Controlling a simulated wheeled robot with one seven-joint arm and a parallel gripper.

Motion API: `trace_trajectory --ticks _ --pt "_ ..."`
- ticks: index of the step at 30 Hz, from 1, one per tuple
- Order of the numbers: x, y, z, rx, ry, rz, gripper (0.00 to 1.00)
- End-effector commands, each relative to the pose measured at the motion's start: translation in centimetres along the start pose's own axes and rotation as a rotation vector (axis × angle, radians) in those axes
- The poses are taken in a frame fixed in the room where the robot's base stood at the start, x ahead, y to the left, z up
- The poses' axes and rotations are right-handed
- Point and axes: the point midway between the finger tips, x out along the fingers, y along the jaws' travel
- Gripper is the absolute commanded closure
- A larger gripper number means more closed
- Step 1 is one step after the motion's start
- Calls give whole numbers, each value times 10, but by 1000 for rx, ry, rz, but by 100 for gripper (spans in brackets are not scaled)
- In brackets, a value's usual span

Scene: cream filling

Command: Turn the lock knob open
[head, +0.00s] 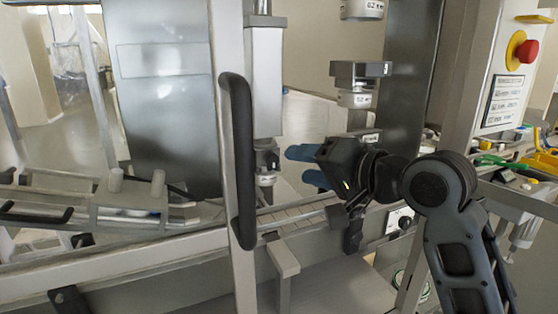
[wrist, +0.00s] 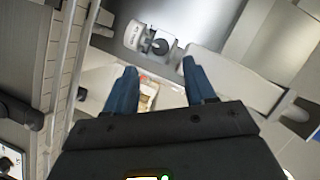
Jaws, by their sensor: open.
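My gripper (head: 296,166) is open, its two blue fingers pointing left toward the filling nozzle (head: 265,162) in the head view. The fingers look empty. In the wrist view my gripper (wrist: 159,68) has its fingers spread apart, and a dark round knob-like part (wrist: 160,46) lies just beyond and between the fingertips. I cannot tell for sure whether this part is the lock knob. It is apart from the fingers in the picture. No lock knob can be made out clearly in the head view.
A door frame with a black handle (head: 238,160) stands left of the nozzle. A conveyor rail (head: 290,217) runs below the fingers. A labelled cylinder (head: 354,99) hangs above my gripper. A red emergency button (head: 527,51) is at the upper right, above colored tools (head: 500,163).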

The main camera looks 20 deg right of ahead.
Motion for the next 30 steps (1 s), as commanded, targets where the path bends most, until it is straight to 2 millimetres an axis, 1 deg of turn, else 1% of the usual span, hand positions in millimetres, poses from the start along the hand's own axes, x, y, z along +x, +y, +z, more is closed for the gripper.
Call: trace_trajectory --ticks 5,12,15,20,27,30 --pt "20 -1 -1 -3 -4 3 45" --pt "56 -1 -1 -4 -2 2 45" --pt "67 -1 0 -2 -2 2 45" --pt "75 0 0 -3 -1 1 45" --pt "76 0 0 -2 0 1 45" --pt "76 0 0 -2 0 1 54"
